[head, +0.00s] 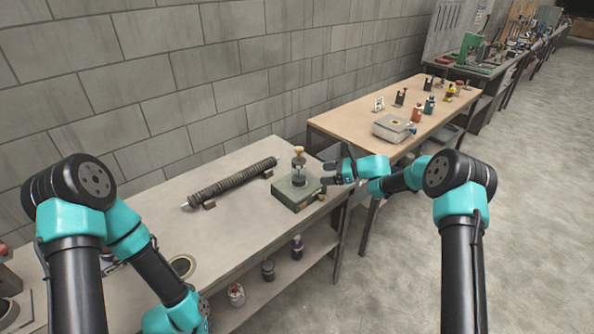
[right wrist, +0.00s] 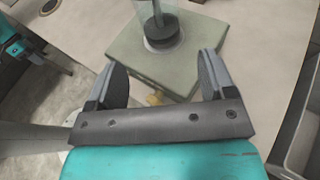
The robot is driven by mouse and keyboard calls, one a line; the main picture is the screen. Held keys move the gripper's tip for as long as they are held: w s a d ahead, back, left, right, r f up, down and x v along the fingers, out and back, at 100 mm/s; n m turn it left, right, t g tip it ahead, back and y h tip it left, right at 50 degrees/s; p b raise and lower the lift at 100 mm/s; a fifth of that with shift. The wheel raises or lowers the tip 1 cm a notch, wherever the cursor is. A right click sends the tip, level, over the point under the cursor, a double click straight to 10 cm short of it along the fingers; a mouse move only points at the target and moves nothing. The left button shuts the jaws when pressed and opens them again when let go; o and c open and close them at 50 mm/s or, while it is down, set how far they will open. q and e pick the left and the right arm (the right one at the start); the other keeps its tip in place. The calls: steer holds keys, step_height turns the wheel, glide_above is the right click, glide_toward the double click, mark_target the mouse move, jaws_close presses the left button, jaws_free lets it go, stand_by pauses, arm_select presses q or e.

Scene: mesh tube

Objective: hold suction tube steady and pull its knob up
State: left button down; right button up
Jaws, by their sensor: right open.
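The suction tube (head: 299,168) stands upright on a green square base (head: 290,195) near the right end of the near bench, with a yellow knob (head: 299,150) on top. My right gripper (head: 334,170) is open and empty, just right of the tube. In the right wrist view its two fingers (right wrist: 161,80) are spread wide over the near part of the green base (right wrist: 125,48). The clear lower tube (right wrist: 147,12) with its dark foot stands beyond the fingertips, apart from them; its knob is out of that view. My left gripper is not visible; only my left arm shows.
A dark ribbed roller (head: 232,184) lies on small blocks left of the base. A second wooden-topped bench (head: 360,118) with bottles and a grey device (head: 393,128) stands behind on the right. Bottles (head: 268,269) stand on the lower shelf. The block wall closes off the back.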

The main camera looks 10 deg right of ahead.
mark_target(302, 176)
steer(key=shift+a, duration=0.1)
stand_by(0.3)
steer(key=shift+x, duration=4.9)
steer(key=c, duration=0.6)
